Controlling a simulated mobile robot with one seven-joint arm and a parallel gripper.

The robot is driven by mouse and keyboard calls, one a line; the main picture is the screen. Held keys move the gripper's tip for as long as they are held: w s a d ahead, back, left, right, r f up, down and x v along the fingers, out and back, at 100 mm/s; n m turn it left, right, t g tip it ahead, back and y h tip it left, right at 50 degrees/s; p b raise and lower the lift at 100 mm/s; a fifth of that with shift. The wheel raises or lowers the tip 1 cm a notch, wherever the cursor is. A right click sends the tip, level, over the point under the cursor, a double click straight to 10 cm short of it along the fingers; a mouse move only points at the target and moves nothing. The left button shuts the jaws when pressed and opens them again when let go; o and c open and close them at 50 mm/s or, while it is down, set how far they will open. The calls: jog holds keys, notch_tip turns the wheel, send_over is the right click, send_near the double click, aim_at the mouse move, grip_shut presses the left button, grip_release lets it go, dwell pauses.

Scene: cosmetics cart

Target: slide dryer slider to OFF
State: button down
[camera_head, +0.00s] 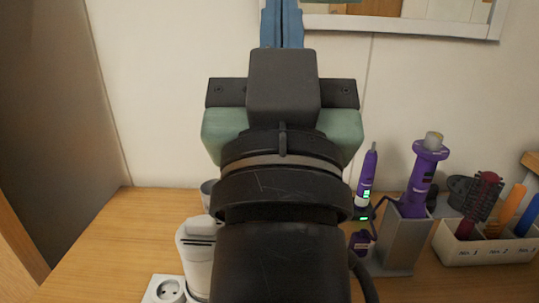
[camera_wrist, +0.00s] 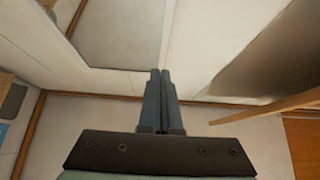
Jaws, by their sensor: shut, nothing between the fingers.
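My gripper (camera_head: 282,22) points up and away in the head view, its two blue-grey fingers pressed together and empty. In the wrist view its fingers (camera_wrist: 162,82) also show closed, with no object between or touching them. A purple device with a grey tip (camera_head: 425,172), possibly the dryer, stands upright in a grey holder (camera_head: 398,242) to the right of my arm. My gripper is well above and left of it, not touching it. I cannot make out a slider or its setting. The wrist view shows no dryer.
A slimmer purple device (camera_head: 367,178) with green lights stands left of the holder. A white organizer (camera_head: 484,246) holds brushes at the right. A white device (camera_head: 197,252) and a socket (camera_head: 169,290) are left of my arm. The wooden tabletop (camera_head: 105,250) is clear at the left.

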jog(key=w+a+r+g+p, duration=0.1)
jog(key=w+r+g+p, duration=0.75)
jog(key=p, duration=1.75)
jog(key=a+f+g+h+p, duration=0.1)
jog(key=a+f+g+p, duration=0.15)
jog(key=f+p, duration=0.35)
jog(key=a+f+g+h+p, duration=0.1)
jog(key=a+f+g+p, duration=0.2)
jog(key=f, duration=0.4)
jog(key=s+f+m+g+h, duration=0.1)
jog(key=s+f+g+h, duration=0.15)
jog(key=s+f, duration=0.4)
jog(key=s+f+g+h, duration=0.1)
jog(key=s+f+g, duration=0.3)
jog(key=f, duration=0.5)
jog(key=x, duration=0.6)
jog(key=d+x, duration=0.1)
jog(key=x, duration=0.2)
jog(key=shift+w+d+p, duration=0.15)
jog(key=shift+p, duration=0.2)
jog(key=shift+d, duration=1.1)
jog(key=shift+r+p, duration=0.15)
jog(key=shift+p, duration=0.2)
